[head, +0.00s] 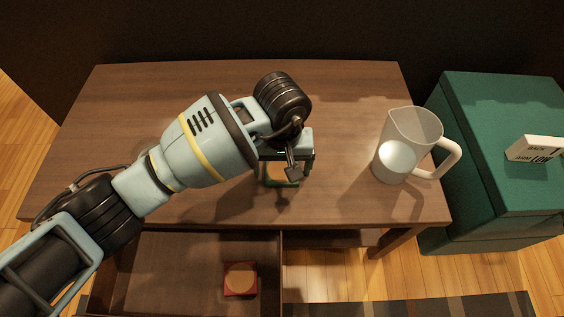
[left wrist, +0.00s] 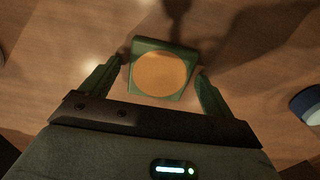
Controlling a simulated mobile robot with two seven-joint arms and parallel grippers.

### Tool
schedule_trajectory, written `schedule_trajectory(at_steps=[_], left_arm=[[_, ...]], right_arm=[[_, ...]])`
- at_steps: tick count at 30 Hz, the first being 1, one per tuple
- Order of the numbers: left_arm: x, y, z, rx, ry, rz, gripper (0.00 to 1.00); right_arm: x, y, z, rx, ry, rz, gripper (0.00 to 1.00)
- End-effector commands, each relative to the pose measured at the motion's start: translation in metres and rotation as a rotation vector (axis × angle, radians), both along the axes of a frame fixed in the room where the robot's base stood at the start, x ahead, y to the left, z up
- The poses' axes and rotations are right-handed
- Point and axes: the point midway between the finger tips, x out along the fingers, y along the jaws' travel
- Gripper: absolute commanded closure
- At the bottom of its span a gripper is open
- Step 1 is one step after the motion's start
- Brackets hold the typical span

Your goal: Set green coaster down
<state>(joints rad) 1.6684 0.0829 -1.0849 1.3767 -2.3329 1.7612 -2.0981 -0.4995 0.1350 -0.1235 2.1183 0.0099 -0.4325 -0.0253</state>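The green coaster (left wrist: 134,88), square with a round orange-tan middle (left wrist: 161,75), lies between the two fingers of my left gripper (left wrist: 160,68) in the left wrist view. The right finger appears close to its edge; a narrow gap shows at the left finger. My left gripper looks open around it. In the head view the coaster (head: 270,182) shows partly below my left gripper (head: 290,165), over the wooden table (head: 130,110). The gripper hides much of it. Whether it rests fully on the table is hard to tell. My right gripper is not in view.
A clear pitcher (head: 395,157) stands on the table's right. A red coaster (head: 240,279) lies in the open drawer (head: 190,262) below the front edge. A green box (head: 480,130) with a small white sign (head: 533,149) stands right of the table. The table's back left is clear.

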Motion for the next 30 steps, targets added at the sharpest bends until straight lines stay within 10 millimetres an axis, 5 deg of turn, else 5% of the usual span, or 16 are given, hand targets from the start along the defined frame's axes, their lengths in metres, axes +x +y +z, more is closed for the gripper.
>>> schedule_trajectory(at_steps=[11,30], left_arm=[[0.000,0.000,0.006,-0.001,0.000,0.000,0.12],[0.000,0.000,0.114,0.001,-0.002,0.000,0.12]], right_arm=[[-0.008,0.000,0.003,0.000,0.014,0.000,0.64],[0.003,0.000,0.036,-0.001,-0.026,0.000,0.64]])
